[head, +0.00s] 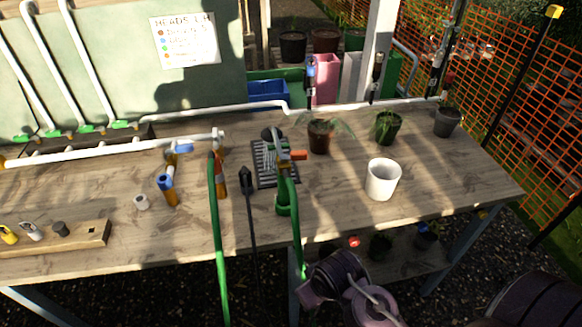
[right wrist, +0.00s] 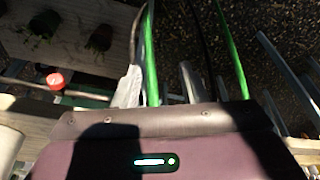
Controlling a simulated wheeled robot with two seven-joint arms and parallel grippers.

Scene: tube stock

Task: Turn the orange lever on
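The orange lever (head: 299,155) sticks out sideways from a valve fitting above a dark drain grate (head: 262,165) on the wooden bench. A green hose (head: 295,225) runs from that fitting down over the bench's front edge. My right arm's purple wrist shows low in the head view, in front of the bench and below the lever. In the right wrist view my right gripper (right wrist: 158,85) has two grey fingers apart, with a green hose seen between or behind them. The lever does not show clearly there. My left gripper is not in view.
A white pot (head: 383,180) stands right of the lever, with potted plants (head: 320,136) behind. Left are a second green hose (head: 215,230), a blue-and-orange fitting (head: 168,190) and a black wand (head: 246,180). A red knob (head: 354,241) shows below the bench edge.

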